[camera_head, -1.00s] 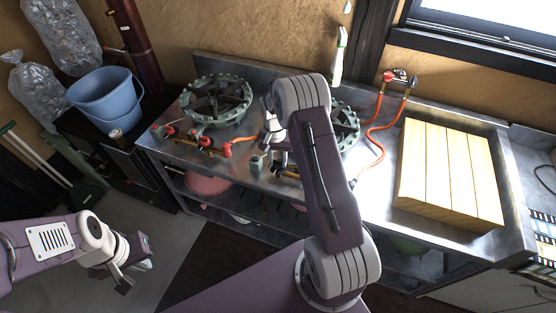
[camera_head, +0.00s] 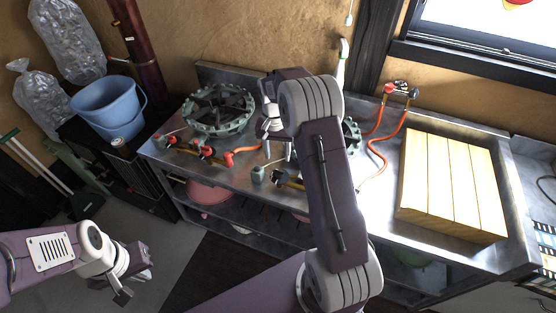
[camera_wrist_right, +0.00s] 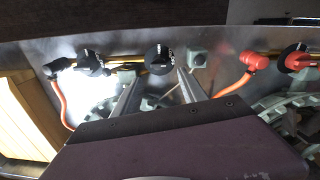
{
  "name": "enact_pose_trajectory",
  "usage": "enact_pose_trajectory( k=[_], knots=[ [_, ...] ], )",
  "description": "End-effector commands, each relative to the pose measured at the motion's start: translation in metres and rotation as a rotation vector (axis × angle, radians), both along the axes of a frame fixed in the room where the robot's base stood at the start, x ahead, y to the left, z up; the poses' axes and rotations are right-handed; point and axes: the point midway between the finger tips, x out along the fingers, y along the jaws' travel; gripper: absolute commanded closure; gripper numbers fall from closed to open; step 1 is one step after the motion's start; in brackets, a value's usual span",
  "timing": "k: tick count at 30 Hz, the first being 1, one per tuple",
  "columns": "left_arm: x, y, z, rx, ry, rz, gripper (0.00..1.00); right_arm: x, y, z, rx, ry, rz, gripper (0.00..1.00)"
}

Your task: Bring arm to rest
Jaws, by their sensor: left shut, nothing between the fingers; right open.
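My right arm reaches over the metal counter. Its gripper (camera_head: 277,151) is open and empty, above the counter's front edge between the two green burners. In the right wrist view its two fingers (camera_wrist_right: 158,88) stand apart, with a black knob (camera_wrist_right: 159,57) just beyond and between their tips; they look clear of it. My left gripper (camera_head: 130,286) is shut and empty at the lower left, over the grey floor, clear of the counter. My right arm hides much of the right burner.
The left green burner (camera_head: 218,110) has a red knob and orange hose at its front. A wooden slatted board (camera_head: 452,185) covers the sink at right. A blue bucket (camera_head: 105,108) stands on a dark cabinet at left. Floor by my left gripper is free.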

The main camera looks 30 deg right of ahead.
Motion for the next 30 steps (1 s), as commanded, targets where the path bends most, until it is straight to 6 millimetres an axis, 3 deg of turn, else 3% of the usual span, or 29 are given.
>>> enact_pose_trajectory(
  k=[14,16,18,21,24,30],
  knots=[
    [0.000,0.000,0.000,0.000,0.000,0.000,1.00,0.000,0.002,0.000,0.000,0.000,0.005,0.50],
    [0.000,0.000,0.000,0.000,0.000,0.000,1.00,0.005,0.008,0.011,-0.005,-0.023,0.020,0.50],
    [0.000,0.000,0.000,0.000,0.000,0.000,1.00,0.010,0.019,0.035,-0.012,-0.068,0.047,0.50],
    [0.000,0.000,0.000,0.000,0.000,0.000,1.00,-0.020,0.048,0.058,-0.004,-0.076,0.100,0.50],
    [0.000,0.000,0.000,0.000,0.000,0.000,1.00,-0.060,0.072,0.064,0.009,-0.085,0.190,0.50],
    [0.000,0.000,0.000,0.000,0.000,0.000,1.00,-0.154,0.103,0.041,0.035,-0.096,0.426,0.50]
  ],
)
